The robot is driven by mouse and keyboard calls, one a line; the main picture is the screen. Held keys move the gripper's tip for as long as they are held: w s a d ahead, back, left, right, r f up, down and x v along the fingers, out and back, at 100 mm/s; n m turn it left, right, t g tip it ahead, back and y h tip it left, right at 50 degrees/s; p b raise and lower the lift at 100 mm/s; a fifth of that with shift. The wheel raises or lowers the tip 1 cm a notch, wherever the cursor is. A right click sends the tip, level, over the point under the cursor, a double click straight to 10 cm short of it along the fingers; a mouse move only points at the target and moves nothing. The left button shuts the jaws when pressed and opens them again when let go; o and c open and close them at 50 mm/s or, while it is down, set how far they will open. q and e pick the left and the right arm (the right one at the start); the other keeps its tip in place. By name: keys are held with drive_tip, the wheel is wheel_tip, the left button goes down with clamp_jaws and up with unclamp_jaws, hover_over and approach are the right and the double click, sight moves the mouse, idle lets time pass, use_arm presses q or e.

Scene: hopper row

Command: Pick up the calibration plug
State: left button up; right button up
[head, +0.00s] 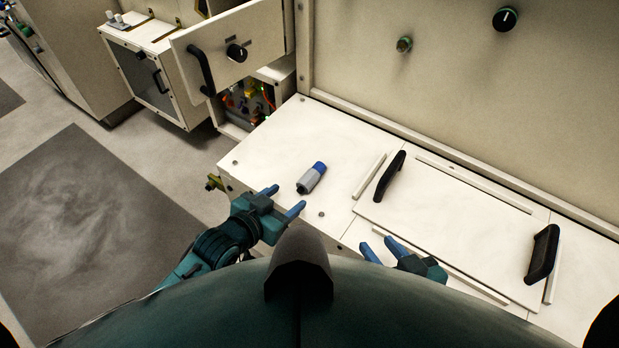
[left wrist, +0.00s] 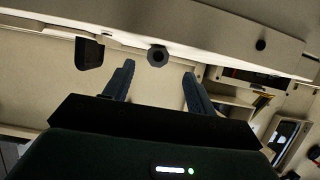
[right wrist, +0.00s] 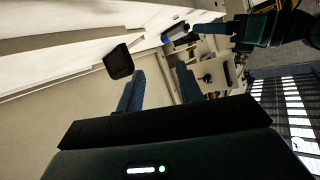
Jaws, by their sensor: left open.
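The calibration plug (head: 311,178) is a short grey cylinder with a blue end. It lies on the white counter in the head view, left of the black handles. In the left wrist view a dark round end, which looks like the plug (left wrist: 157,57), shows between and beyond the fingertips. My left gripper (head: 282,200) is open and empty, at the counter's front edge, just short of the plug and apart from it. My right gripper (head: 379,244) is open and empty, near the front of the handled panel.
A panel with two black handles (head: 389,176) (head: 543,254) and raised strips lies right of the plug. An open cabinet door (head: 228,52) and a bay with wiring (head: 246,101) stand at the back left. A wall with knobs (head: 505,19) rises behind the counter (head: 285,150).

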sight(301, 187)
use_arm(q)
drive_tip(key=shift+d+r+b+x, duration=0.1)
drive_tip(key=shift+b+x, duration=0.2)
drive_tip(key=shift+x, duration=1.25)
drive_tip(key=shift+d+r+b+x, duration=0.15)
drive_tip(key=shift+b+x, duration=0.1)
drive_tip(key=shift+x, duration=1.35)
drive_tip(key=shift+a, duration=0.1)
drive_tip(key=c, duration=1.2)
wheel_tip(301, 187, up, 10)
drive_tip(key=p, duration=0.2)
